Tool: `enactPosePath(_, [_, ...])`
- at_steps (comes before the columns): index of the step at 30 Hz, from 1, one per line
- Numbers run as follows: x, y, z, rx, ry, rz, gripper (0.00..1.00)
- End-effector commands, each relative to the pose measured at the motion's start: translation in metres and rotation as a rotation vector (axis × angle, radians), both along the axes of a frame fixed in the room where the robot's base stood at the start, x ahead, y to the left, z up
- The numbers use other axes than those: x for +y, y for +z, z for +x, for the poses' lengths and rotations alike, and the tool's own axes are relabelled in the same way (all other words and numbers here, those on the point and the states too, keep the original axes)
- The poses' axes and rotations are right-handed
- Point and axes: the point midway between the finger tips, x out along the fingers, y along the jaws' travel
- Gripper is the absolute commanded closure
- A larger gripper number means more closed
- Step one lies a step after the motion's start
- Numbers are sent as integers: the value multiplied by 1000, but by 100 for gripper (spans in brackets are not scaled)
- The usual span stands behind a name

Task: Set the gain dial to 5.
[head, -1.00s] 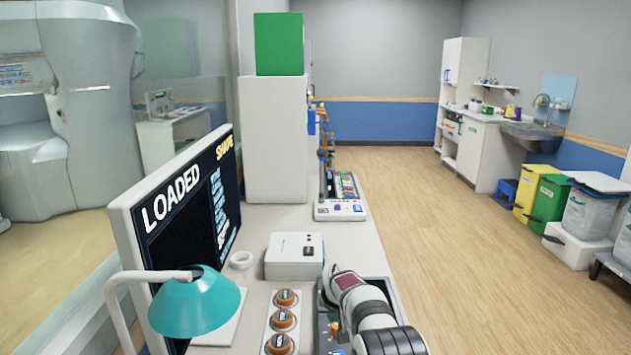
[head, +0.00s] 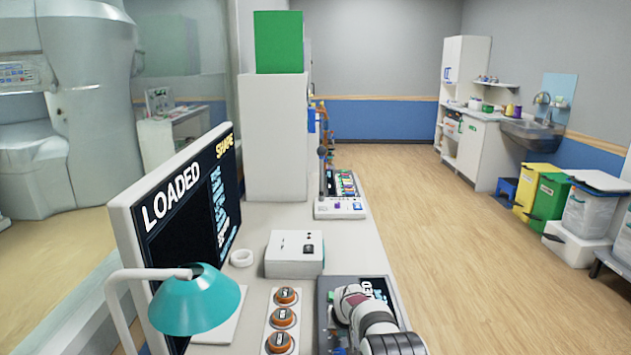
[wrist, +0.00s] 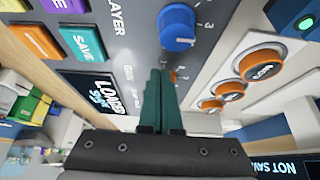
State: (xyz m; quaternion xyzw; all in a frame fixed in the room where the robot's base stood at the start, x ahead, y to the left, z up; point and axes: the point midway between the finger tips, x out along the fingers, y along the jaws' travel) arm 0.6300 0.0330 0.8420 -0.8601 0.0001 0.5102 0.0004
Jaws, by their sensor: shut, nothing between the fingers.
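In the wrist view, my gripper (wrist: 161,73) is shut and empty, its two teal fingers pressed together over the grey control panel (wrist: 207,45). A small orange part (wrist: 180,73), perhaps the gain dial, shows just right of the fingertips. The fingers hide most of it, so I cannot read its setting or tell whether they touch it. A label beside it is too small to read surely. A blue dial (wrist: 177,24) with a white mark and printed numbers sits just beyond the tips, near "LAYER". In the head view, my gripper (head: 343,298) is over the panel.
Three orange knobs (head: 283,318) stand on a white strip left of the panel. A green SAVE button (wrist: 82,43) and a small display (wrist: 98,92) are on the panel. A white box (head: 293,262) stands behind, and a teal lamp (head: 195,300) at the left front.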

Motion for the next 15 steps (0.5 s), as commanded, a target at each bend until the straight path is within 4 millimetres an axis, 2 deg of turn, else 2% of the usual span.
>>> enactPosePath(15, [1, 0, 4, 0, 1, 0, 100])
